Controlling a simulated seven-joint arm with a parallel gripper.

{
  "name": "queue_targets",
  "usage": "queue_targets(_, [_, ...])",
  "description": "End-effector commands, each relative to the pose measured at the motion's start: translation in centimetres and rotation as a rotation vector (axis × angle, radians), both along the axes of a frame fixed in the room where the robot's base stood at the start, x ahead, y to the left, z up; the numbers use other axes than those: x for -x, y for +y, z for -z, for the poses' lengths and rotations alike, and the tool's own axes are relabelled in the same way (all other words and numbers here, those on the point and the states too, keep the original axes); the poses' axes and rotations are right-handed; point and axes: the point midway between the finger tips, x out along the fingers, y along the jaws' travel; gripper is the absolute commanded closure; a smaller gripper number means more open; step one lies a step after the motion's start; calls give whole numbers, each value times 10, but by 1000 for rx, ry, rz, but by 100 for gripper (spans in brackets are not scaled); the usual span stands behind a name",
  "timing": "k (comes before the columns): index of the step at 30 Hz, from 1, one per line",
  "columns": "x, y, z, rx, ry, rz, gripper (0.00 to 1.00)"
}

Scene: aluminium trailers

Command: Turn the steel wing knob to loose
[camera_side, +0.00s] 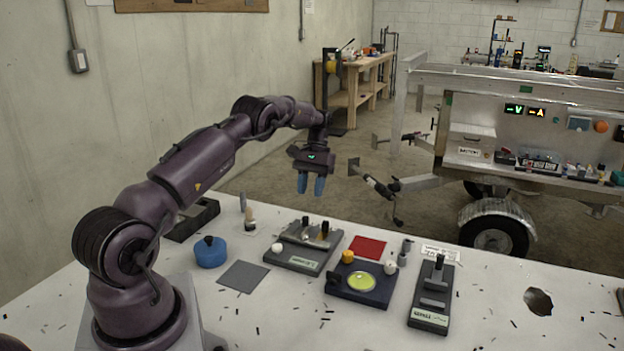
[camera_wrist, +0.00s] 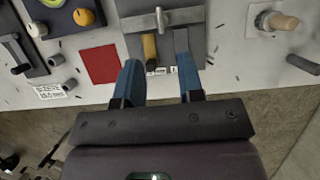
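The steel wing knob (camera_wrist: 160,18) shows in the wrist view as a small bright upright piece across a broad steel bar, near the top edge. It sits on a dark grey board (camera_wrist: 136,45), which also shows in the side view (camera_side: 288,260). In the side view the knob is too small to make out clearly. A yellow block (camera_wrist: 150,48) stands beside it on the board. My gripper (camera_side: 311,185) hangs in the air above and behind the board, fingers pointing down. Its blue fingers are apart, with nothing held between them (camera_wrist: 158,52).
Right of the board are a red mat (camera_side: 367,246), a dark box with a yellow knob (camera_side: 348,256) and green disc, and a board with a black lever (camera_side: 437,267). A blue round pot (camera_side: 210,252) and grey mat (camera_side: 243,276) lie left. The white table's front is mostly clear.

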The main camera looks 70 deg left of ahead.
Motion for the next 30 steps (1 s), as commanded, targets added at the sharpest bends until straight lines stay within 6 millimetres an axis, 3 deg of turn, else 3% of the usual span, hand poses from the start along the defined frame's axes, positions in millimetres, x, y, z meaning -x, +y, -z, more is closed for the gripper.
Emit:
queue_targets(8, [-7, 7, -22, 0, 0, 1, 65])
queue_targets(23, [-7, 7, -24, 0, 0, 1, 65])
queue_targets(26, [-10, 11, -22, -22, -21, 2, 65])
queue_targets(30, [1, 9, 5, -26, -6, -6, 65])
